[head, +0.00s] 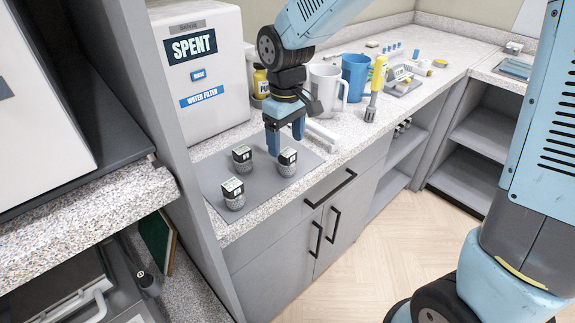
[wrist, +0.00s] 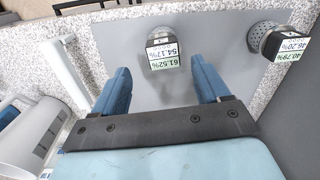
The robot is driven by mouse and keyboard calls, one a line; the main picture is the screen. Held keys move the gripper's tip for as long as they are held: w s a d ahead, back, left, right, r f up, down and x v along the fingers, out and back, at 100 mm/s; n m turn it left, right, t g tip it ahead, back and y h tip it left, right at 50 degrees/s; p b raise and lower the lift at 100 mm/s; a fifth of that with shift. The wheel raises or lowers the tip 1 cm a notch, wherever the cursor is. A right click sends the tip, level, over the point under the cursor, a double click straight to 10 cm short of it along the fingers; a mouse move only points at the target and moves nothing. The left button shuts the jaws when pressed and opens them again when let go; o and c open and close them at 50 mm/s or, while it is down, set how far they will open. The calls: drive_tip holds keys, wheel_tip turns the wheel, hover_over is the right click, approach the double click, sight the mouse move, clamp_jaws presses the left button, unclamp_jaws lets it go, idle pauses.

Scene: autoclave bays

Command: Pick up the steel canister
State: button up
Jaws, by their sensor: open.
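Three similar small canisters with grey metallic bodies and black, labelled tops stand on a grey mat (head: 213,172): a right one (head: 287,169), a back-left one (head: 242,165) and a front one (head: 234,203). I cannot tell which is meant. My gripper (head: 285,143) is open and empty, pointing down just above and behind the right canister. In the wrist view, one canister (wrist: 160,37) lies ahead of the gap between the blue fingers (wrist: 161,75), apart from both. Another canister (wrist: 264,38) is to the right, outside the fingers. The third is not seen there.
A white box marked SPENT (head: 205,100) stands behind the mat. A white jug (head: 325,88), a blue cup (head: 355,76) and a yellow-handled tool (head: 378,78) stand on the speckled counter to the right. A white bar (head: 321,134) lies beside the mat.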

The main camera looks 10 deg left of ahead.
sight(286, 151)
drive_tip(key=f, duration=0.5)
drive_tip(key=shift+s, duration=0.4)
drive_tip(key=shift+f, duration=0.65)
drive_tip(key=c, duration=1.1)
